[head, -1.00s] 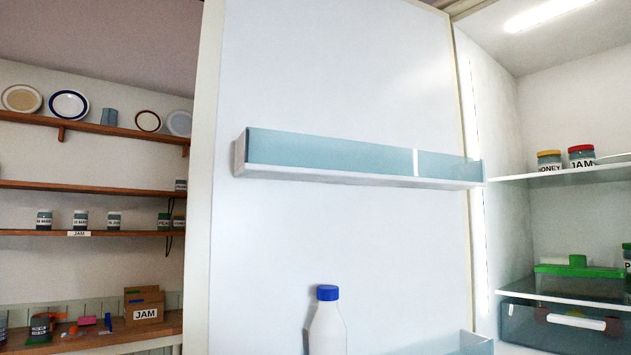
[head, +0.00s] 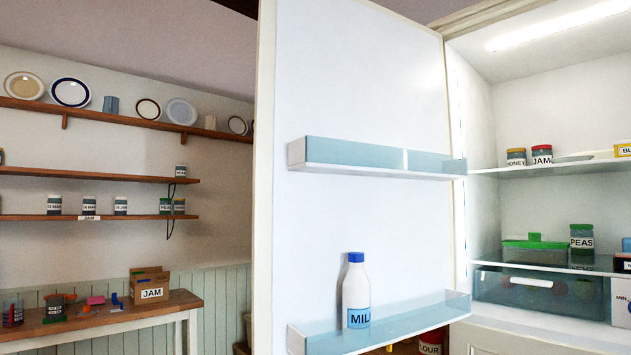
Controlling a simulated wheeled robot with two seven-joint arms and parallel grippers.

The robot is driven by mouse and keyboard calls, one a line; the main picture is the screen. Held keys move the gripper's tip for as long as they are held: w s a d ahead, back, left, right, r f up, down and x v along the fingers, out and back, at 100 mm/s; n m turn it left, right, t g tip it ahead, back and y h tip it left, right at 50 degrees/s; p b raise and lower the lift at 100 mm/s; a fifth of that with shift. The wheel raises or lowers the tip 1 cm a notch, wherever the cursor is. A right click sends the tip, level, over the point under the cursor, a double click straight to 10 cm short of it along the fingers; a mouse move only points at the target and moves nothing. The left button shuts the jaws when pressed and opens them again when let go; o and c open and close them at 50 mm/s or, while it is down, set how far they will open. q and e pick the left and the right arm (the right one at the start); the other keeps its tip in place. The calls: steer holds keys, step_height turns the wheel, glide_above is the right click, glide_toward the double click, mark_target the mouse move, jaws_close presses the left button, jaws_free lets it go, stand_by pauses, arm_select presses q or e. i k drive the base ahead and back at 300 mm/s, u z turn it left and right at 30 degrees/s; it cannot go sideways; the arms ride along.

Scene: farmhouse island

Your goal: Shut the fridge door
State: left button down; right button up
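The fridge door (head: 375,225) stands wide open in the middle of the head view, its inner face towards me. It carries an upper door shelf (head: 350,154), which looks empty, and a lower door shelf (head: 425,318) with a milk bottle (head: 356,290) standing upright on it. The door's hinge side meets the lit fridge interior (head: 475,130) on the right; its free edge (head: 264,190) is on the left. Neither of my grippers shows in the view.
Inside the fridge are a honey jar (head: 516,157), a jam jar (head: 542,154), a peas jar (head: 582,237) and a clear drawer (head: 540,291). On the left are wall shelves (head: 90,176) and a wooden table (head: 95,316) with a jam box (head: 150,284).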

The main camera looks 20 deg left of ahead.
mark_target(352, 152)
steer(key=u, duration=1.9)
steer(key=i, duration=3.2)
steer(key=z, duration=3.8)
steer(key=i, duration=0.5)
steer(key=z, duration=0.05)
